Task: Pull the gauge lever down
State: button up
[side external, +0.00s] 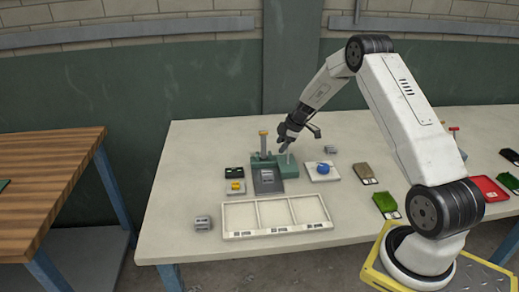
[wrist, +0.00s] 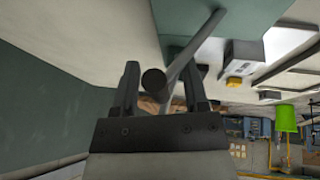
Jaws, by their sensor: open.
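The gauge (side external: 288,170) is a green base with a grey sloped plate, standing towards the back of the table. Its lever (side external: 288,156) rises from the right part of the base, and its upper end is hidden by my gripper (side external: 286,143). In the wrist view, the lever shows as a grey rod (wrist: 196,43) with a dark round knob (wrist: 153,79). My gripper (wrist: 162,72) is open, with the knob showing between its two fingers. I cannot tell whether either finger touches it.
A blue ball on a white plate (side external: 334,175) is to the right. A white three-part tray (side external: 276,236) lies in front. Small blocks and turf samples (side external: 386,204) lie around.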

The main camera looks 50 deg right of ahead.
jog(key=shift+w+f, duration=0.1)
jog(key=shift+f, duration=0.1)
grip_shut()
dwell(1.4)
